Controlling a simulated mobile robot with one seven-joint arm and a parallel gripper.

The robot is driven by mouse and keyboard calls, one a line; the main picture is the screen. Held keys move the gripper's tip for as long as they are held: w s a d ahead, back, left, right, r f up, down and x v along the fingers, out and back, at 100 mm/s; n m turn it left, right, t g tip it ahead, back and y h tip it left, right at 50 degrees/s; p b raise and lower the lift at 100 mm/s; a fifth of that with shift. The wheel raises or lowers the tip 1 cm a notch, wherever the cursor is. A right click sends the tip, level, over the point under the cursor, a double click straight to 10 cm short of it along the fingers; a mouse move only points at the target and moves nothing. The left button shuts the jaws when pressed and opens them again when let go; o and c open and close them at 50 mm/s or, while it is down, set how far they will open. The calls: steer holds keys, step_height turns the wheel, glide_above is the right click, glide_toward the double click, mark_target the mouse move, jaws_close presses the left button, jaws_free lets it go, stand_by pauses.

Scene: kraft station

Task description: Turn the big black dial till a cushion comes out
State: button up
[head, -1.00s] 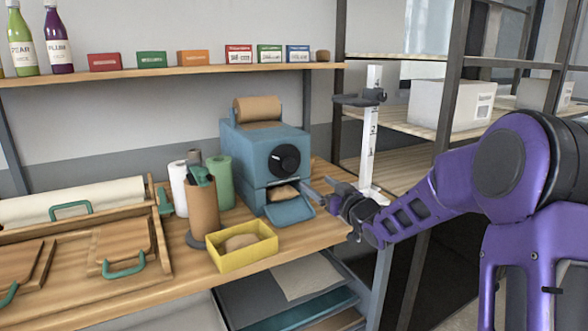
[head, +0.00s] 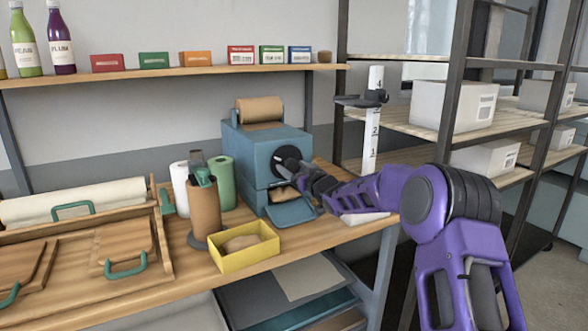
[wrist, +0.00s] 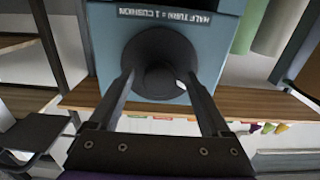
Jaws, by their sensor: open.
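The big black dial (head: 287,158) is on the front of the blue dispenser (head: 262,140). In the wrist view the dial (wrist: 158,62) lies between the two fingers of my gripper (wrist: 158,85), below a label that reads "HALF TURN = 1 CUSHION". My gripper (head: 304,170) is open, with one finger on each side of the dial; I cannot tell whether they touch it. A crumpled brown paper piece (head: 284,194) shows in the outlet under the dial, above the blue chute (head: 290,212). A brown paper roll (head: 259,110) sits on top of the dispenser.
A yellow tray (head: 248,260) holding a brown paper piece stands in front of the dispenser. Paper rolls (head: 221,180) stand to its left. A white measuring post (head: 373,135) and shelves with boxes (head: 452,104) are on the right.

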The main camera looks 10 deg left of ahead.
jaws_close()
stand_by(0.4)
steer(key=shift+m+p, duration=0.4)
steer(key=m+p, duration=0.2)
steer(key=m, duration=0.1)
steer(key=shift+r, duration=0.1)
steer(key=m+p, duration=0.1)
steer(key=m, duration=0.4)
steer(key=shift+p, duration=0.35)
steer(key=m, duration=0.5)
steer(key=shift+m+b, duration=0.95)
steer(key=shift+m, duration=0.95)
steer(key=shift+a, duration=0.1)
